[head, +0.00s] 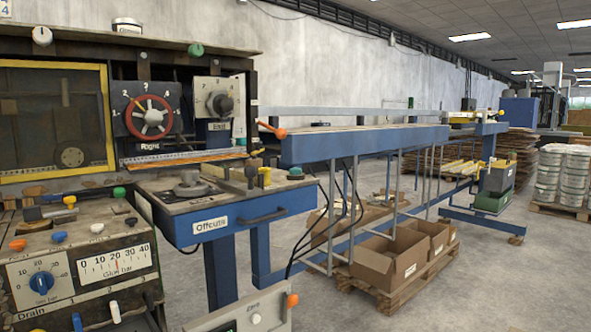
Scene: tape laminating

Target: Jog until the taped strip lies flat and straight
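My gripper is not in view. The tape laminating machine fills the left side. Its upright panel carries a red-rimmed handwheel (149,118) over a numbered dial, and a dark knob on a white dial (214,102). An orange-edged strip or scale (185,157) runs across below the handwheel; I cannot tell whether it is tape. A long blue-sided table (360,146) extends right from the machine. No taped strip can be made out on it, as its top is seen nearly edge-on. No control with a readable jog label shows.
A blue "Offcuts" drawer (238,222) with a dark handle juts out in front. A lower-left panel has a blue "Drain" knob (42,282), a glue bar gauge (115,263) and several coloured knobs. Cardboard boxes (388,262) sit on a pallet under the table.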

